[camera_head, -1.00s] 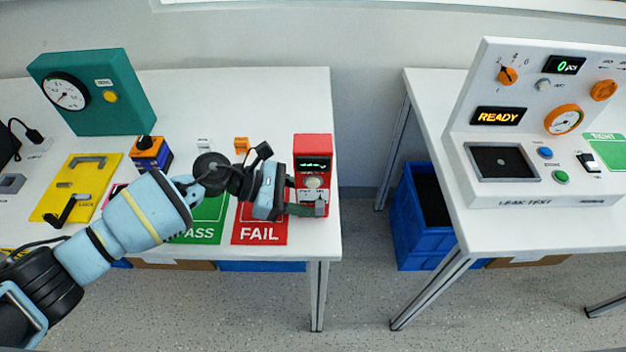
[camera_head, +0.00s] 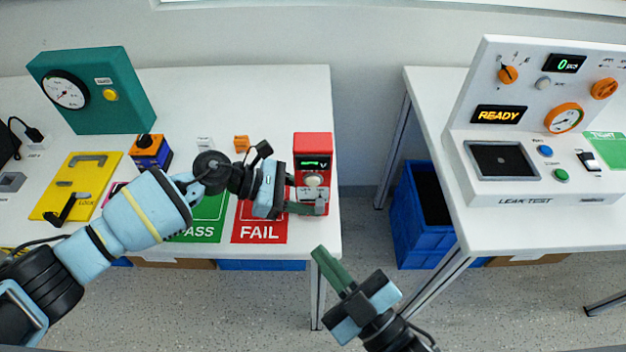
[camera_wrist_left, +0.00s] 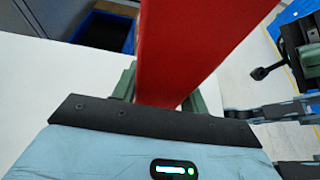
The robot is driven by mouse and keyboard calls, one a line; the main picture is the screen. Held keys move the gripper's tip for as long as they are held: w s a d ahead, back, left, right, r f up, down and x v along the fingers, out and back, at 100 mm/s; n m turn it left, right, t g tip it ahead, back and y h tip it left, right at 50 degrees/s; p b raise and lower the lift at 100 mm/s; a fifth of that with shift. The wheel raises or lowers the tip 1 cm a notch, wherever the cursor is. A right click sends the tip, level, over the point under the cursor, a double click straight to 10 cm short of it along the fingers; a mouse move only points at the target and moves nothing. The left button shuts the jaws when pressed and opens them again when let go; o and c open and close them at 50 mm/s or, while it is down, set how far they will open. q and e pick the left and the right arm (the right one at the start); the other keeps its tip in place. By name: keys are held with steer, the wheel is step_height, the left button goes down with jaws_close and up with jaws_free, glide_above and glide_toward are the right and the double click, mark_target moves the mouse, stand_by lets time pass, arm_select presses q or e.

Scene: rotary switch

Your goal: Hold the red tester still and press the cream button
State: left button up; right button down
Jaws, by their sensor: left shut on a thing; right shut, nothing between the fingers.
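The red tester (camera_head: 313,147) stands upright near the right end of the left table, its small display lit green. The cream button (camera_head: 313,181) is a round knob on its front, below the display. My left gripper (camera_head: 306,191) is shut on the tester's lower part, coming from the left. In the left wrist view the tester's red body (camera_wrist_left: 190,45) rises between the fingers. My right gripper (camera_head: 330,268) is shut and empty, in front of the table's right end, below and apart from the tester.
Green PASS and red FAIL (camera_head: 259,226) mats lie left of the tester. A teal gauge box (camera_head: 118,118) and a yellow lock plate (camera_head: 85,185) stand farther left. A blue bin (camera_head: 408,225) is on the floor between the tables. The leak-test panel (camera_head: 540,205) is on the right table.

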mark_target(313, 181)
arm_select(q)
steer(key=shift+f, duration=0.1)
arm_select(e)
steer(key=r+y, duration=0.1)
steer(key=a+r+n, duration=0.1)
steer(key=shift+a+r+n+y, duration=0.1)
steer(key=shift+r+n+y, duration=0.2)
steer(key=shift+y, duration=0.1)
steer(key=w, duration=0.8)
steer(key=shift+w, duration=0.35)
steer(key=shift+w, duration=0.1)
stand_by(1.7)
steer(key=shift+w, duration=0.35)
steer(key=shift+w, duration=0.4)
stand_by(0.7)
steer(key=shift+s, duration=0.85)
